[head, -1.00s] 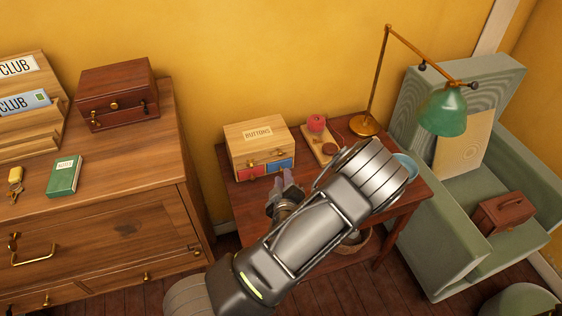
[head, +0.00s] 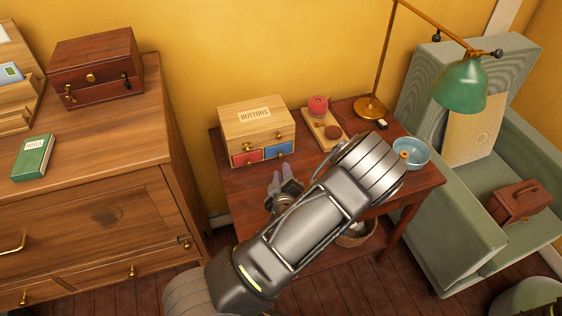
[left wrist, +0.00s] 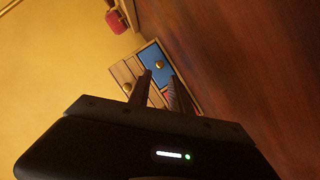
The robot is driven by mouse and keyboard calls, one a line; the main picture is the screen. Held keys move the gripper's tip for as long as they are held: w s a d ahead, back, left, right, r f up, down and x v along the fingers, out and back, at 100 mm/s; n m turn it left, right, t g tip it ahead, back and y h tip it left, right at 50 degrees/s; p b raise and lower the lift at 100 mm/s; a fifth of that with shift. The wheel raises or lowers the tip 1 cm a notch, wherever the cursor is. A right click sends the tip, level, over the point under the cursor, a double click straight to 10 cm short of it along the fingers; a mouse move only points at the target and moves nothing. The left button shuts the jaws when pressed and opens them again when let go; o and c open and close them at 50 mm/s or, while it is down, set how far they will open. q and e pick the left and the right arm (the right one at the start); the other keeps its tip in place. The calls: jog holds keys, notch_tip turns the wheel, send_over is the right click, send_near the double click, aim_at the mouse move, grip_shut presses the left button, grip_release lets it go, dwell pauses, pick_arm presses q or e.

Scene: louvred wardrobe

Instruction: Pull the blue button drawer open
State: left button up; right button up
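The light wooden button box (head: 254,124) labelled "BUTTONS" stands on the small side table. The blue drawer (head: 280,149) is at the lower right of its front, beside the red drawer (head: 247,158), and looks flush. In the left wrist view the blue drawer (left wrist: 153,53) shows a round brass knob (left wrist: 159,65) beyond my fingertips. My left gripper (head: 281,173) is in front of the box, apart from it. Its two fingers (left wrist: 160,76) stand apart with nothing between them. My right gripper is not in view.
A wooden chest of drawers (head: 100,205) stands left, a green armchair (head: 450,220) right.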

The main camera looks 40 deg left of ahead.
aim_at(281, 157)
pick_arm(q)
jog(key=p+x, duration=0.1)
jog(key=x, duration=0.6)
jog(key=shift+w+a+f, duration=0.1)
jog(key=shift+w+a, duration=0.2)
grip_shut()
dwell(1.4)
